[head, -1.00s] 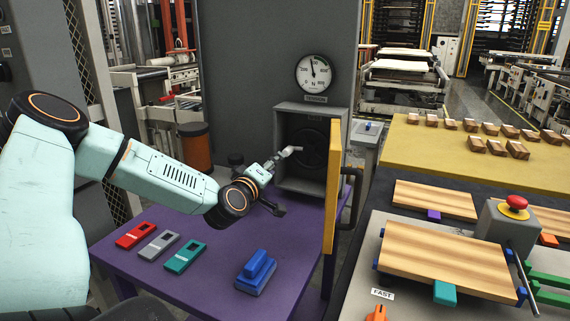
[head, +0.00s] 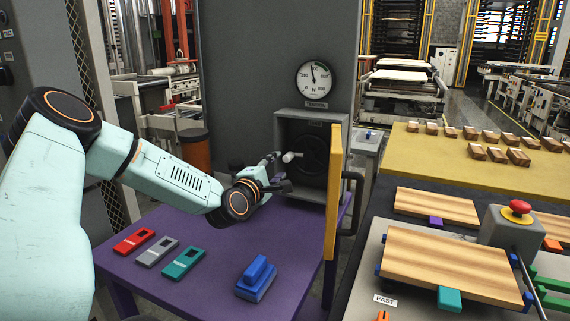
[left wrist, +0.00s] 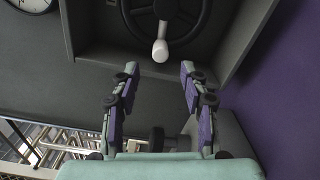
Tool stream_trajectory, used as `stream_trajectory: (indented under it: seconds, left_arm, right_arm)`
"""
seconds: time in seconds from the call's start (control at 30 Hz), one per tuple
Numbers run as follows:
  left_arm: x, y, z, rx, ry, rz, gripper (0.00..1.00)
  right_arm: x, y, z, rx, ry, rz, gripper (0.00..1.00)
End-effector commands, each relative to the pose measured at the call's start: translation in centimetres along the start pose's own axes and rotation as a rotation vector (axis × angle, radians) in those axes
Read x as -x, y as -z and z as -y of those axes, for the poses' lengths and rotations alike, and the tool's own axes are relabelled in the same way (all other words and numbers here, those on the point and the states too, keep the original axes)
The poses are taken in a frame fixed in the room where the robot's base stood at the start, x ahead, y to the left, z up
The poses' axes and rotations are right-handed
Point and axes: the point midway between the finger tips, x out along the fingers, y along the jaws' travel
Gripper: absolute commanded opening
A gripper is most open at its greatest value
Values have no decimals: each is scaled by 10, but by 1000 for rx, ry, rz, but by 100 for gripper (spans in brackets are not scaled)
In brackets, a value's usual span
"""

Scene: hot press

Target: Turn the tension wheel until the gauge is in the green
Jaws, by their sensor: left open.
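The tension wheel (head: 316,152) is dark and sits inside a grey open box under the gauge. Its pale handle knob (head: 291,157) sticks out at the wheel's left in the head view. The left wrist view shows the wheel (left wrist: 165,14) at the top, with the knob (left wrist: 160,50) pointing towards me. The round gauge (head: 313,78) above has its needle nearly upright. My left gripper (head: 280,172) is open just in front of the knob. In the left wrist view its fingers (left wrist: 157,72) are spread, with the knob centred beyond their tips and nothing between them. My right gripper is out of view.
The box's yellow-edged door (head: 333,195) stands open at the right, with a black handle (head: 352,200). On the purple table (head: 210,265) lie red, grey and teal pieces and a blue block (head: 256,278). A bench with wooden boards (head: 450,265) and a red button (head: 519,207) is at the right.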

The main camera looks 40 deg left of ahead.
Motion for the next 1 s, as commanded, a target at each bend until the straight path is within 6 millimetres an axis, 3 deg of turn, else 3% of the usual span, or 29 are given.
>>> stream_trajectory:
  seconds: [0.5,0.93,1.0]
  left_arm:
    - [-54,0,2,-5,-1,1,45]
    - [-60,-1,0,0,-1,1,45]
    - [-60,-1,0,0,-1,1,39]
  right_arm:
    - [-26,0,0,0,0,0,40]
    - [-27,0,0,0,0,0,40]
    - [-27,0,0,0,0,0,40]
